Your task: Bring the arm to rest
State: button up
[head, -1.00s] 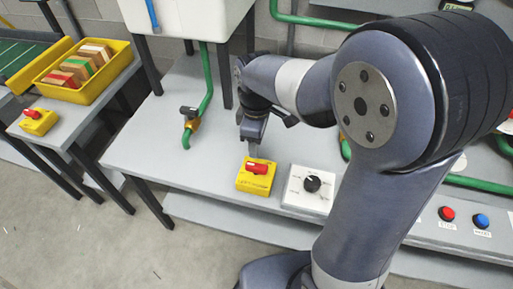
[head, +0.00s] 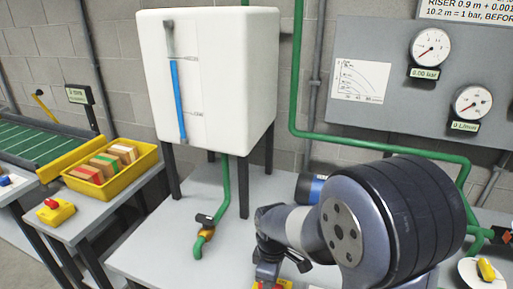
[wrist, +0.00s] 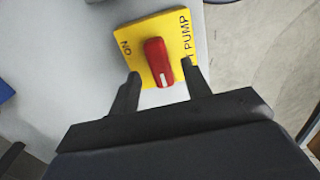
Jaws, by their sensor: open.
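My gripper (wrist: 160,82) is open in the wrist view, with its two dark fingers spread on either side of a red switch handle (wrist: 158,60). The handle sits on a yellow plate (wrist: 183,28) lettered "ON" and "PUMP". The fingers overlap the plate's near edge; I cannot tell if they touch it. In the head view my arm reaches down to the bench, and the gripper is mostly cut off by the bottom edge. Only a bit of the red and yellow switch shows there.
A white tank (head: 207,75) stands on dark legs above the grey bench (head: 160,262). A green pipe with a valve (head: 205,222) runs below it. A yellow bin of blocks (head: 110,168) is at left. Gauges (head: 431,47) hang on the back panel.

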notch_tip(320, 180, down, 2)
jog(key=shift+f, duration=0.15)
dwell(0.6)
notch_tip(320, 180, up, 11)
jog(key=p, duration=0.1)
notch_tip(320, 180, down, 11)
jog(key=shift+r+b, duration=0.2)
jog(key=shift+b, duration=0.35)
jog(key=shift+f, duration=0.25)
jog(key=m, duration=0.4)
jog(key=shift+m, duration=2.4)
